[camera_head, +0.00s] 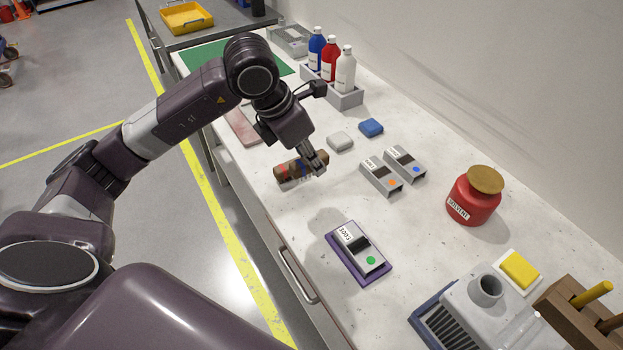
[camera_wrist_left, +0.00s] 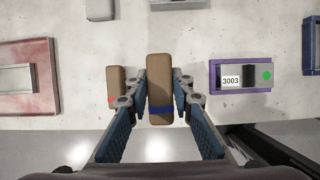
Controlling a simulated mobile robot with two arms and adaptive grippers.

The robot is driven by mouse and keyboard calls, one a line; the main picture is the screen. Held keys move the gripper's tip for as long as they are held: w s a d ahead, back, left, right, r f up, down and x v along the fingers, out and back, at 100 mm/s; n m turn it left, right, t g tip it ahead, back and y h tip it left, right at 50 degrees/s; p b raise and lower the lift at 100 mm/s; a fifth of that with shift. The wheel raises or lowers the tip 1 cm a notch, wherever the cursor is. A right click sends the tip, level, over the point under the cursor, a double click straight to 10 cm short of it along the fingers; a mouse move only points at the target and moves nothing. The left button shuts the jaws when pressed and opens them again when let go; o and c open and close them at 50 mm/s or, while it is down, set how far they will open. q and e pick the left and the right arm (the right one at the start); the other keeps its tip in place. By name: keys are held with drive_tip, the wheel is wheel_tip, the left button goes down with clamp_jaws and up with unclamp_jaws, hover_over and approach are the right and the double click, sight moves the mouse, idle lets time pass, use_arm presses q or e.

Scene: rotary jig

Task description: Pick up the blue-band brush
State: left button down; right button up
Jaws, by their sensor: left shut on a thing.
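The blue-band brush (camera_wrist_left: 159,75) is a brown block with a blue stripe near its lower end in the left wrist view. My left gripper (camera_head: 316,164) is shut on it, with one finger on each side. In the head view the fingers partly hide the brush. A second brown brush (camera_wrist_left: 115,82) with a red mark stands just left of the left finger in the wrist view. In the head view the brown brushes (camera_head: 289,170) sit close together at the front edge of the bench. I cannot tell whether the held brush is clear of its support. My right gripper is not in view.
A purple-edged tray with a grey 3003 unit (camera_head: 362,254) lies nearer on the bench (camera_head: 300,225). A bottle rack (camera_head: 346,98) stands behind.

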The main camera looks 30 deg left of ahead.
use_arm(q)
wheel_tip(320, 180, up, 11)
drive_tip(key=shift+f, duration=0.2)
idle(0.4)
